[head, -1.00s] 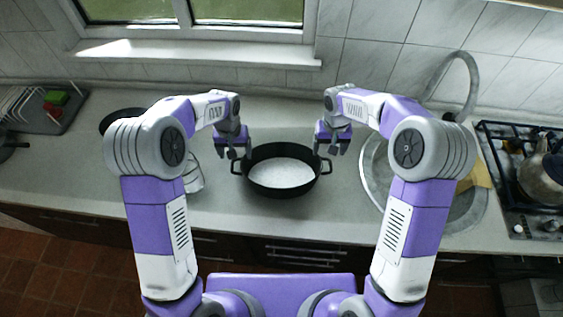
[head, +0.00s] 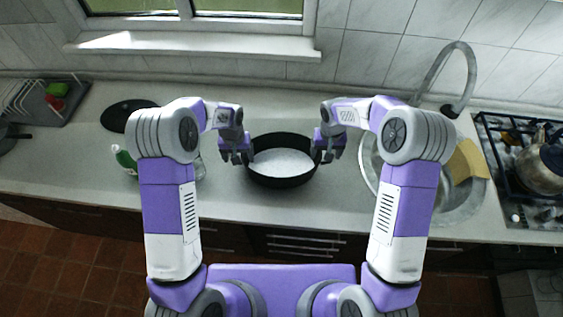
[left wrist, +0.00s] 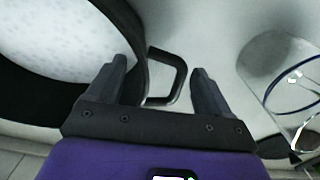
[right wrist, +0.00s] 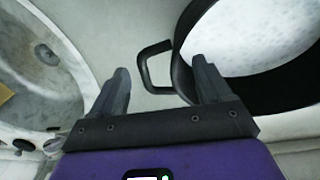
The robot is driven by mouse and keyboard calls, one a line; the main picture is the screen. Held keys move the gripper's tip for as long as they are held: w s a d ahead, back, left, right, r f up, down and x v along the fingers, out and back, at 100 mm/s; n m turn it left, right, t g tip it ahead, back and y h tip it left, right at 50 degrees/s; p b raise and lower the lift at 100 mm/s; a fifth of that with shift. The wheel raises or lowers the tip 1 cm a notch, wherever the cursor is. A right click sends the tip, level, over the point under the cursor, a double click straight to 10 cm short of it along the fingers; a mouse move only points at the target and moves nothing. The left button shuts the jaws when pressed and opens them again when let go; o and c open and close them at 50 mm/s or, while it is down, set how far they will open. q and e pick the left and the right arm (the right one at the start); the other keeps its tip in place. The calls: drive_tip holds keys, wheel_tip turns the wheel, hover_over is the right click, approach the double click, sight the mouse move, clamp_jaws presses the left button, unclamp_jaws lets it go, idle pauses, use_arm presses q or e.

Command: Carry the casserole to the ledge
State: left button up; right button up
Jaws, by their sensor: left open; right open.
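The casserole (head: 283,182) is a black two-handled pot with a pale speckled inside, upright on the counter in front of the window. The ledge (head: 195,46) is the white window sill behind and above it. My left gripper (head: 236,158) is open at the pot's left side; in the left wrist view one loop handle (left wrist: 181,72) shows between its fingers (left wrist: 162,80). My right gripper (head: 329,154) is open at the right side; in the right wrist view the other handle (right wrist: 143,68) shows between its fingers (right wrist: 160,82). Neither gripper is closed on a handle.
A black round pan or lid (head: 124,113) and a green-and-white bottle (head: 124,157) are on the left, with a dish rack (head: 36,104) beyond. A clear glass vessel (left wrist: 292,85) stands beside my left gripper. The sink (head: 462,205), tap (head: 466,75) and hob (head: 520,150) are on the right.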

drive_tip(key=shift+s, duration=0.1)
use_arm(q)
clamp_jaws()
use_arm(e)
clamp_jaws()
use_arm(q)
drive_tip(key=shift+w+r, duration=0.2)
use_arm(e)
drive_tip(key=shift+w+r, duration=0.15)
drive_tip(key=shift+w, duration=0.1)
